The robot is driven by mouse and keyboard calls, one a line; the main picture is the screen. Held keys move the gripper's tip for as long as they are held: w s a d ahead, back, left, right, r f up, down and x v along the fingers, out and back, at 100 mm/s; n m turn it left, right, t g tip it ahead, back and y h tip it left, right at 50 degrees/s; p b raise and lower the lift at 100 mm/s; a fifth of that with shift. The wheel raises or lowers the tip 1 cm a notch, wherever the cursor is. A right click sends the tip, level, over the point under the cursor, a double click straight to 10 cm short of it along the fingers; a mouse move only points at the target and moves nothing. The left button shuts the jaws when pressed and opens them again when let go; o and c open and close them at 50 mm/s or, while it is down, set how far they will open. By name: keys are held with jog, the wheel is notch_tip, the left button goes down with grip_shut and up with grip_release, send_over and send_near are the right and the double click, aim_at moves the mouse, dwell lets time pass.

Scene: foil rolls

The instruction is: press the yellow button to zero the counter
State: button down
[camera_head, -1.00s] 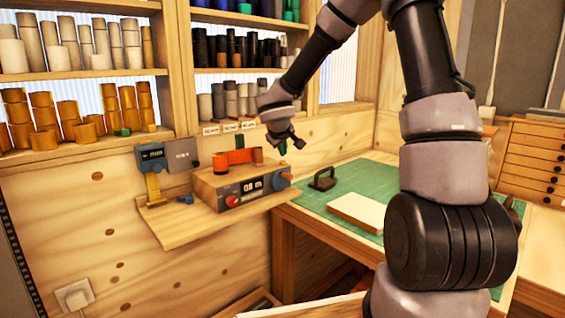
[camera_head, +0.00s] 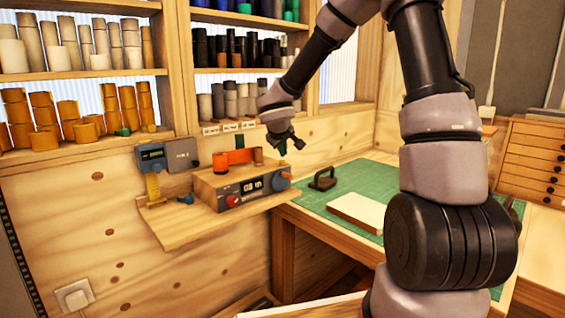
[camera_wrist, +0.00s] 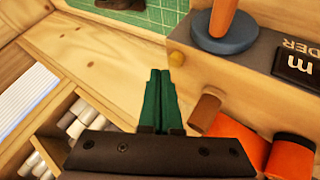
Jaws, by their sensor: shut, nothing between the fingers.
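In the head view my gripper (camera_head: 282,148) is at the right end of the box, pointing down.
A blue disc with an orange handle (camera_wrist: 225,30), a wooden peg (camera_wrist: 205,112) and an orange roll (camera_wrist: 290,157) are close to my fingers. A green mat (camera_head: 345,180) with a dark-handled tool (camera_head: 322,180) lies to the right. Shelves of rolls stand behind.

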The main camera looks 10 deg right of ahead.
aim_at(283, 166)
jog(key=shift+f, duration=0.35)
jog(key=shift+f, duration=0.5)
dwell(0.6)
dwell(0.3)
jog(key=shift+r, duration=0.9)
jog(key=shift+r, duration=2.55)
